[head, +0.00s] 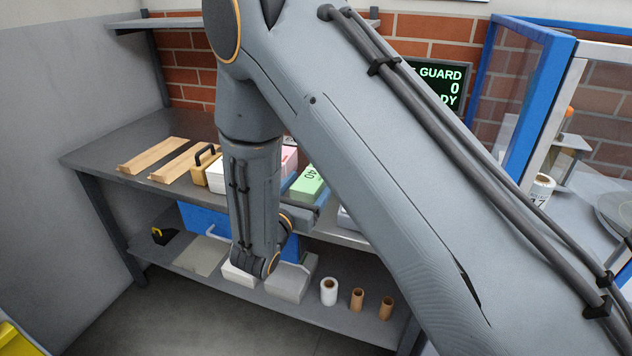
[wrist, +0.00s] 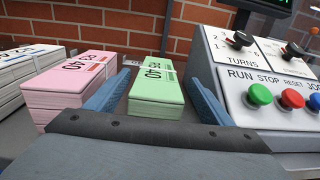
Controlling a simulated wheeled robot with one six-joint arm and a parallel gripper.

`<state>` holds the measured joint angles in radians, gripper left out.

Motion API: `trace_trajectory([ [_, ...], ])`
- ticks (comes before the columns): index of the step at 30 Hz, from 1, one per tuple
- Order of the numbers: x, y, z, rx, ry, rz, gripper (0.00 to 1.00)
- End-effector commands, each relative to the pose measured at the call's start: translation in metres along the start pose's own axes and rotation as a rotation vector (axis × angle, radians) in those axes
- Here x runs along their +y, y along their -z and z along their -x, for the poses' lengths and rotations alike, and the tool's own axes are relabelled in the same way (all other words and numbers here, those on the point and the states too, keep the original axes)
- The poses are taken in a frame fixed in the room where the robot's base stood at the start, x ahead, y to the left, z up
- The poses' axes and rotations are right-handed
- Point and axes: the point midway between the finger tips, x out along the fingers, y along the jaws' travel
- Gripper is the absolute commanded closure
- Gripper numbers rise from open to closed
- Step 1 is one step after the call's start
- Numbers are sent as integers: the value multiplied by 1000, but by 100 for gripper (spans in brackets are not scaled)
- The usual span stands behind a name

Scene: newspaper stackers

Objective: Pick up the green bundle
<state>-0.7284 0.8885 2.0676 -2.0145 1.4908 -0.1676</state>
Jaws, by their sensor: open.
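In the head view the green bundle (head: 308,182) shows partly behind my arm. My gripper (wrist: 165,92) is open, with one blue finger on each side of the green bundle. The left finger is between the pink bundle and the green one. The right finger is between the green bundle and the control box. The bundle's near end is just ahead of the gripper's palm; I cannot tell whether the fingers touch it.
A pink bundle (wrist: 78,88) lies close on the left, with white bundles (wrist: 30,65) beyond it. A control box (wrist: 265,85) with knobs and coloured buttons stands close on the right. A brick wall (wrist: 110,27) is behind. Wooden strips (head: 152,155) lie on the worktop's left.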

Motion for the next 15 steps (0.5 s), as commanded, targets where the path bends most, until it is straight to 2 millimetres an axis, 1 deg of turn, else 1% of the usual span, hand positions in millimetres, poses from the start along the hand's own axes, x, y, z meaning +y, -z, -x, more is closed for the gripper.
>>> trace_trajectory([
  [6, 3, 1, -31, 1, 4, -1, 25],
  [9, 3, 1, -42, 0, 3, -1, 25],
  [12, 4, 2, -48, 0, 1, 1, 25],
  [15, 4, 2, -49, 0, 0, 0, 25],
])
